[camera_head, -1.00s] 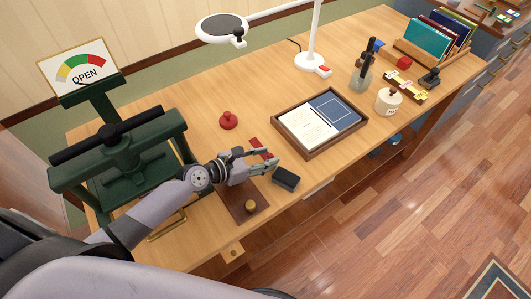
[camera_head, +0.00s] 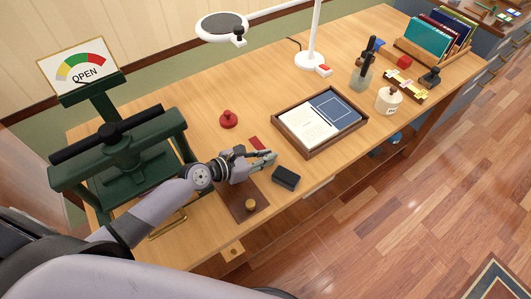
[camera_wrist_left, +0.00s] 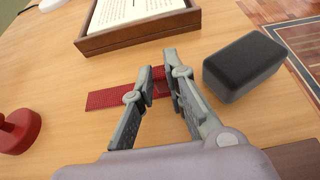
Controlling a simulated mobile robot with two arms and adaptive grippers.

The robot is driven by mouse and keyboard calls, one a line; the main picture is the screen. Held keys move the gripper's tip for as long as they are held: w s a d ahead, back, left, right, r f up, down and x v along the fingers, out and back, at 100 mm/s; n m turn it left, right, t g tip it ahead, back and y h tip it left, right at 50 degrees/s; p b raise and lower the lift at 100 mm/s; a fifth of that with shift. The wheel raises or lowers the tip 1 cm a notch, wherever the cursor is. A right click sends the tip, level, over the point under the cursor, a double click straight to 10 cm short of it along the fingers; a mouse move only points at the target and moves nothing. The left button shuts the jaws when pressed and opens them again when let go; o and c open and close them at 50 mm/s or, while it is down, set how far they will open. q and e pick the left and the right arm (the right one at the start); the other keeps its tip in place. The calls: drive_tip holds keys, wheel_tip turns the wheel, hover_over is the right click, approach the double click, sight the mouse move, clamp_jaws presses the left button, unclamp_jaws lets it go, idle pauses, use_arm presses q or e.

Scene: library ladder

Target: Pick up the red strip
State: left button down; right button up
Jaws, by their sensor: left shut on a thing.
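The red strip (camera_head: 257,143) lies by the desk's middle, left of the document tray. In the left wrist view the strip (camera_wrist_left: 107,98) runs from the left in between the fingers, which hide part of it. My left gripper (camera_head: 269,156) is low over the desk, with its fingers shut on the strip. It also shows in the left wrist view (camera_wrist_left: 160,66), with a narrow gap between its fingertips. I cannot tell whether the strip is clear of the desk. My right gripper is not in view.
A dark block (camera_head: 285,178) sits close to the right of the gripper. A brown board (camera_head: 238,194) lies below it, a red knobbed piece (camera_head: 228,120) behind it. The wooden tray (camera_head: 306,153) with papers is to the right, the green press (camera_head: 120,148) to the left.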

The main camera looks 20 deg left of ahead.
use_arm(q)
drive_tip(key=shift+r, duration=0.1)
drive_tip(key=shift+r, duration=0.2)
wheel_tip(320, 180, up, 6)
drive_tip(key=p, duration=0.3)
wheel_tip(320, 180, up, 14)
drive_tip(key=p, duration=0.1)
drive_tip(key=shift+f+p, duration=0.25)
drive_tip(key=shift+p, duration=0.15)
